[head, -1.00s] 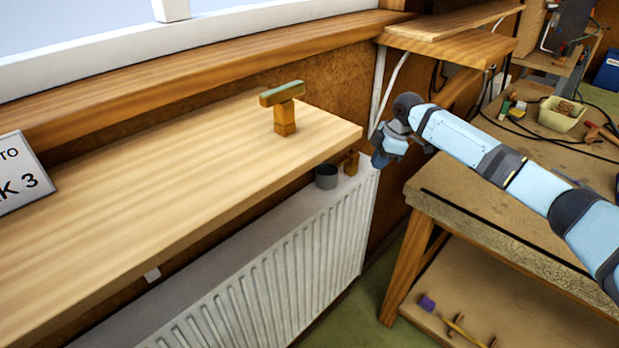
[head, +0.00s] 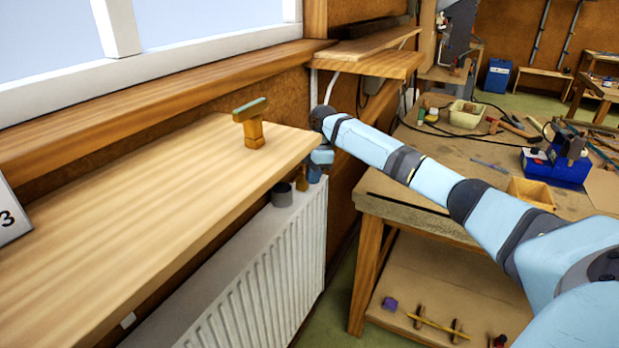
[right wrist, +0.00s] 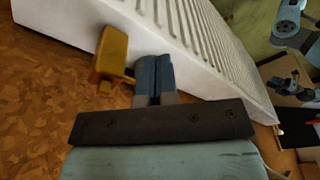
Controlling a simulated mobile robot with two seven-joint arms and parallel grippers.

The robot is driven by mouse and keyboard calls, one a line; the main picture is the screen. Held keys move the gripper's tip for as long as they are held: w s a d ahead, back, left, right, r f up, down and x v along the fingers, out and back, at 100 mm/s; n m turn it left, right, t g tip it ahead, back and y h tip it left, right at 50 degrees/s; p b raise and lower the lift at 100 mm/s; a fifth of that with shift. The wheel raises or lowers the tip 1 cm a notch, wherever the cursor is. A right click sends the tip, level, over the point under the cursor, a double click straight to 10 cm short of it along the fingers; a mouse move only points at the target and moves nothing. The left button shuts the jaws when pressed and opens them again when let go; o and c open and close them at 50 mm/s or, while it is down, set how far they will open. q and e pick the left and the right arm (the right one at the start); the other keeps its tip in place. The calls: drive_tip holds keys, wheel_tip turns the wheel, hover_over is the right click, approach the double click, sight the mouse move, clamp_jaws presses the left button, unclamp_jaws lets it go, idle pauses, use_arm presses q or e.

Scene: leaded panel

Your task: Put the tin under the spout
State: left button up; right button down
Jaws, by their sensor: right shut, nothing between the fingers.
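The tin, a small dark grey cup (head: 282,194), stands upright on the white radiator's top (head: 236,238), below the shelf edge. A small amber-brown piece (head: 303,185), perhaps the spout, is just right of it; I cannot tell whether it overhangs the tin. A similar amber piece shows in the right wrist view (right wrist: 111,56), left of my fingers. My right gripper (head: 316,171) is beyond the shelf's right end, close to that piece. Its fingers (right wrist: 153,72) are shut and empty. The tin does not show in the right wrist view. My left gripper is out of view.
An amber T-shaped post with a greenish top (head: 251,122) stands on the wooden shelf (head: 140,200). A workbench (head: 400,200) with tools and boxes is on the right. A small raised shelf (head: 370,60) is behind my right arm.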

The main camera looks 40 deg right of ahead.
hover_over(297, 205)
drive_tip(key=w+a, duration=0.2)
drive_tip(key=a, duration=0.2)
drive_tip(key=shift+s+d+f+p, duration=0.15)
drive_tip(key=shift+s+f+p, duration=0.1)
drive_tip(key=shift+f+p, duration=0.35)
drive_tip(key=shift+p, duration=0.25)
drive_tip(key=shift+s+f, duration=0.1)
drive_tip(key=shift+f, duration=0.05)
drive_tip(key=shift+f, duration=0.1)
drive_tip(key=d, duration=0.1)
drive_tip(key=s+d, duration=0.1)
drive_tip(key=d, duration=0.1)
drive_tip(key=shift+s+d+p, duration=0.1)
drive_tip(key=shift+d+p, duration=0.1)
drive_tip(key=shift+p, duration=0.2)
drive_tip(key=shift+d+f, duration=0.1)
